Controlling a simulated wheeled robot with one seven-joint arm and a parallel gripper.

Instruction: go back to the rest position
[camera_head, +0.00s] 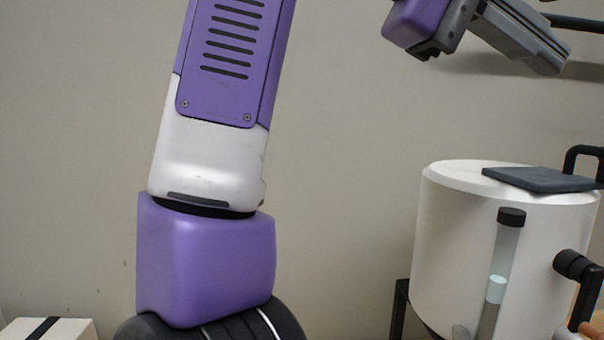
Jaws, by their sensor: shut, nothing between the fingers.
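My gripper (548,60) shows at the top right, a grey end beyond a purple wrist part that is cut off by the top edge. It is shut and holds nothing. It is in the air, above the white tank in the picture and apart from it. My purple and white arm rises through the left half of the view and leaves it at the top.
A white cylindrical tank (455,240) with a sight tube (495,290), a dark lid plate (540,179) and black handles stands at right. A white box (70,329) with a black stripe is at bottom left. A bare wall (340,130) fills the back.

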